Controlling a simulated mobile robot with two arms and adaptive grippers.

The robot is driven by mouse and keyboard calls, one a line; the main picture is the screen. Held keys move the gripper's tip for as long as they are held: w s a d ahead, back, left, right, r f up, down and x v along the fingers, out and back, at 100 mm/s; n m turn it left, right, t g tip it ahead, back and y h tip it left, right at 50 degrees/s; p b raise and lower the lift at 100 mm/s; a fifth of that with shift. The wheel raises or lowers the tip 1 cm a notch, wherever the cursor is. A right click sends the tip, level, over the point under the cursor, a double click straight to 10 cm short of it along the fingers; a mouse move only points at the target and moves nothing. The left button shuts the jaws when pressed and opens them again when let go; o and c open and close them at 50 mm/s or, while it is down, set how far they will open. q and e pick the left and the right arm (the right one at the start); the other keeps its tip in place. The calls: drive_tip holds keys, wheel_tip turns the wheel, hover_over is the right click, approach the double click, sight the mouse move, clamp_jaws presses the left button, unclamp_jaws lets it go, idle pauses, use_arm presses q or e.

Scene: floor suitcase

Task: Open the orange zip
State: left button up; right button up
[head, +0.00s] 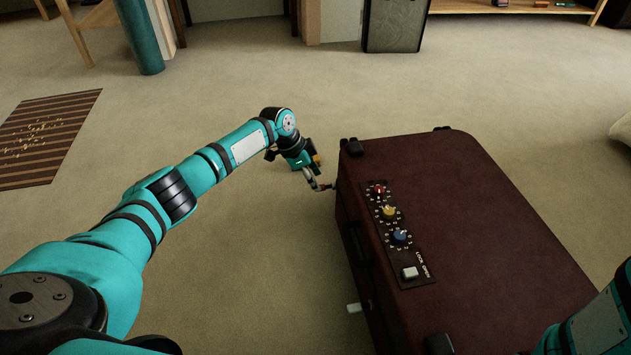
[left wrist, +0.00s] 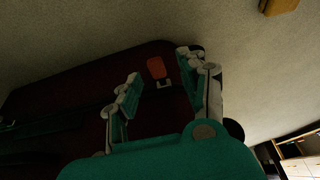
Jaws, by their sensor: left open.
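The dark red suitcase (head: 480,220) lies on the carpet, and its side also shows in the left wrist view (left wrist: 70,85). The orange zip (left wrist: 156,68) is a small tab on a pale mount at the suitcase's side, near a corner. It cannot be made out in the head view. My left gripper (head: 322,186) is beside the suitcase's far left corner. In the left wrist view its two fingers (left wrist: 158,76) are apart, with the orange zip showing between their tips. I cannot tell whether they touch it. My right gripper is out of view.
A panel with red, yellow and blue dials (head: 389,212) and a white switch (head: 409,273) is on the suitcase top. A striped mat (head: 45,138) lies at left. Carpet around the suitcase's left is clear.

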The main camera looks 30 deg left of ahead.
use_arm(q)
drive_tip(key=v, duration=1)
